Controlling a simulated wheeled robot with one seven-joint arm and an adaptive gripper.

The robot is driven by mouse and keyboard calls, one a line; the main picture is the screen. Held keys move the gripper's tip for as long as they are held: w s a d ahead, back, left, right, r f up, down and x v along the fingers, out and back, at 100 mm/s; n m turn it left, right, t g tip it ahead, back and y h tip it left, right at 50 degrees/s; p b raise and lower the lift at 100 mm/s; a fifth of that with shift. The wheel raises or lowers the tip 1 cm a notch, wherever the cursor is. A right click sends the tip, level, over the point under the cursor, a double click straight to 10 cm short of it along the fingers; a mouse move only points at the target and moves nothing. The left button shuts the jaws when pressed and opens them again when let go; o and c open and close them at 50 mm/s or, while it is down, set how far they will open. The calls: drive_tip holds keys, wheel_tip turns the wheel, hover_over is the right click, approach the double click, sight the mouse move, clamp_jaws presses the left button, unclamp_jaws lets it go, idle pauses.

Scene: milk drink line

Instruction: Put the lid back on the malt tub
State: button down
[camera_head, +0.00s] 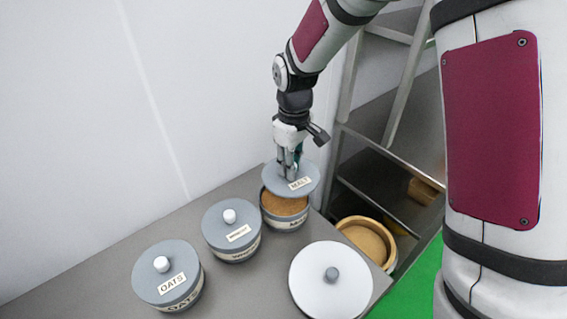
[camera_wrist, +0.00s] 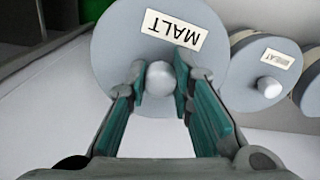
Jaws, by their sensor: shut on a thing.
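The malt lid (camera_head: 308,181) is a grey disc with a MALT label, held just above the malt tub (camera_head: 285,221). The tub is partly uncovered, with brown contents showing at its front. In the wrist view the lid (camera_wrist: 112,62) fills the upper middle, and its round knob (camera_wrist: 161,78) sits between the fingers. My gripper (camera_head: 289,174) is shut on that knob. In the wrist view my gripper (camera_wrist: 161,85) has a teal-lined finger on each side of the knob. The lid hides the back of the tub's opening.
A lidded tub (camera_head: 231,229) stands just left of the malt tub, and the oats tub (camera_head: 167,273) stands farther left. A white round lid with a grey knob (camera_head: 331,286) lies at the front right. A wooden bowl (camera_head: 367,242) is right of the table. The wall is close behind.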

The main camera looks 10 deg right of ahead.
sight(286, 180)
drive_tip(key=shift+s+a+r+n, duration=0.15)
drive_tip(key=shift+s+a+n, duration=0.05)
drive_tip(key=shift+a+n, duration=0.25)
drive_tip(key=shift+s+a+r+n, duration=0.1)
drive_tip(key=shift+s+a+n, duration=0.1)
drive_tip(key=shift+a+n, duration=0.2)
drive_tip(key=shift+f+b, duration=1.1)
drive_tip(key=shift+f, duration=0.9)
drive_tip(key=shift+f+b, duration=0.35)
drive_tip(key=shift+f, duration=0.75)
drive_tip(key=shift+s+f, duration=0.1)
drive_tip(key=shift+f, duration=0.05)
drive_tip(key=c, duration=0.8)
unclamp_jaws()
drive_tip(key=shift+c, duration=0.2)
drive_tip(key=shift+r+p, duration=1.75)
drive_tip(key=shift+r, duration=1.75)
